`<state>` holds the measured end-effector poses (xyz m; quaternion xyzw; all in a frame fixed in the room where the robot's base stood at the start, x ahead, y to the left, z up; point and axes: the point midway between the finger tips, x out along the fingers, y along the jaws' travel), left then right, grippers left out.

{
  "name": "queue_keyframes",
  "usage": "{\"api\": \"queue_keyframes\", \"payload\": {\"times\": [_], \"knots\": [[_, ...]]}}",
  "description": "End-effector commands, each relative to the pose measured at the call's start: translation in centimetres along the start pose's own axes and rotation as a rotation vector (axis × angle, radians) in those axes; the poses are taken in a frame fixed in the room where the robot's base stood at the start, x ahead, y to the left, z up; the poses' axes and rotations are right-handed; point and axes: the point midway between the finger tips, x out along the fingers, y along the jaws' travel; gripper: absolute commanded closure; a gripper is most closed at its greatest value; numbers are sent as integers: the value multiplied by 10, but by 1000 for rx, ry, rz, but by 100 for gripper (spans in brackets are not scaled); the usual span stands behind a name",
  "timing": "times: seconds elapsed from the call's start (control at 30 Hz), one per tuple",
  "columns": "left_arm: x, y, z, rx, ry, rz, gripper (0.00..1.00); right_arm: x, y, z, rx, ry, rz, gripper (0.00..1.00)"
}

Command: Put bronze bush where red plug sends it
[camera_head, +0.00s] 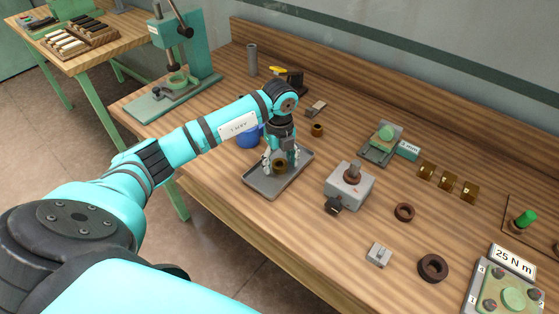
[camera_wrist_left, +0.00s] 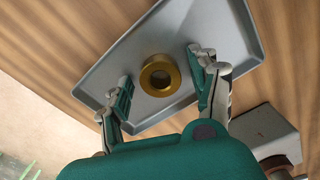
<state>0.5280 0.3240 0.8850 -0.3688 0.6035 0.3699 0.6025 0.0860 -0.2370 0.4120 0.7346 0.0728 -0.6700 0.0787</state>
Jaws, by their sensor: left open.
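A bronze bush (camera_wrist_left: 160,75), a short ring with a dark bore, is in the grey tray (camera_wrist_left: 235,50), which also shows in the head view (camera_head: 256,184). My left gripper (camera_wrist_left: 163,72) is open over the tray with one finger on each side of the bush, and a gap shows at both sides. In the head view the same bush (camera_head: 280,166) shows between the fingertips of my left gripper (camera_head: 281,164). I cannot make out a clearly red plug; a green plug (camera_head: 525,218) stands at the far right. My right gripper is not in view.
A grey block with a brownish pin (camera_head: 352,173) stands right of the tray. A smaller bronze ring (camera_head: 317,129), brass blocks (camera_head: 448,181), dark rings (camera_head: 404,212) and a 25 N m fixture (camera_head: 510,262) lie farther right. A green press (camera_head: 176,60) stands behind left.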

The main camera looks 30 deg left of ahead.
Motion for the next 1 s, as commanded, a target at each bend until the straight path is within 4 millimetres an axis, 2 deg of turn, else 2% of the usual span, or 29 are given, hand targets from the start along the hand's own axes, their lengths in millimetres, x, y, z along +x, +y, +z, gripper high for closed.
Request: {"api": "queue_keyframes", "payload": {"times": [0.1, 0.23, 0.5, 0.7, 0.83, 1.0], "knots": [[-5, 0, 0, 0, 0, -1, 38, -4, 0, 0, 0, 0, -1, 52], [-19, -1, 1, 1, -3, -4, 38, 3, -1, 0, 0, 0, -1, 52], [-77, -1, 1, 1, -4, -6, 38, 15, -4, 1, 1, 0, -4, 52], [-110, -1, 0, 1, -1, -3, 38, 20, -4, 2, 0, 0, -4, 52], [-120, 0, 0, 0, -1, -2, 38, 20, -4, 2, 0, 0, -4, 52], [-124, 0, 0, 0, 0, 0, 38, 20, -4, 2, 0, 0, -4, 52]]}}
